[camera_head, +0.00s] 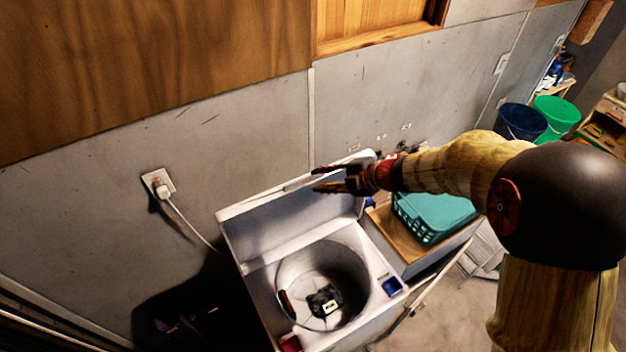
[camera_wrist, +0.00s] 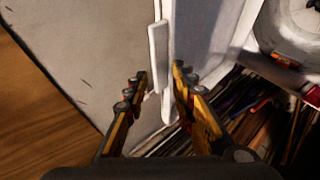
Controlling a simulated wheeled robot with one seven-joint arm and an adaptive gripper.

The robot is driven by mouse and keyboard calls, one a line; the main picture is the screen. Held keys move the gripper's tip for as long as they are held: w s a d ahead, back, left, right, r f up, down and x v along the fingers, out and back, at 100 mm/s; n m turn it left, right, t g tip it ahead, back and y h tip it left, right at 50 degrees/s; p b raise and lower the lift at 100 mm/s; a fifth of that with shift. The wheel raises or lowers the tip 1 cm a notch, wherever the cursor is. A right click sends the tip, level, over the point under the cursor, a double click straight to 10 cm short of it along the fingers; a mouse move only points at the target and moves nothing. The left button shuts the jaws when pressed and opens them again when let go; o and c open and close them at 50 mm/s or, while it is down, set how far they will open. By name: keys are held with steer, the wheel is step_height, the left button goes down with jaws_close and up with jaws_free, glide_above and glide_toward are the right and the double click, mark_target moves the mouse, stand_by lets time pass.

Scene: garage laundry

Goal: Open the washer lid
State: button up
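The white washer (camera_head: 384,300) stands against the wall with its lid (camera_head: 285,225) raised and leaning back toward the wall. The round drum (camera_head: 352,275) is exposed, with a small dark object (camera_head: 325,300) inside. My gripper (camera_head: 315,179) is at the lid's upper edge, with its fingers spread. In the wrist view, my gripper (camera_wrist: 160,77) has a finger on either side of the lid's edge strip (camera_wrist: 158,50). The inner lid face (camera_wrist: 205,35) shows to the right. I cannot tell whether either finger touches the lid.
A teal basket (camera_head: 430,215) sits on a wooden top right of the washer. A plug with a white cord (camera_head: 160,188) is in the wall socket at left. A blue bucket (camera_head: 522,122) and a green bucket (camera_head: 557,115) stand at the far right. The wall is close behind the lid.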

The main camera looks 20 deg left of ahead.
steer(key=v, duration=0.7)
steer(key=shift+d, duration=0.1)
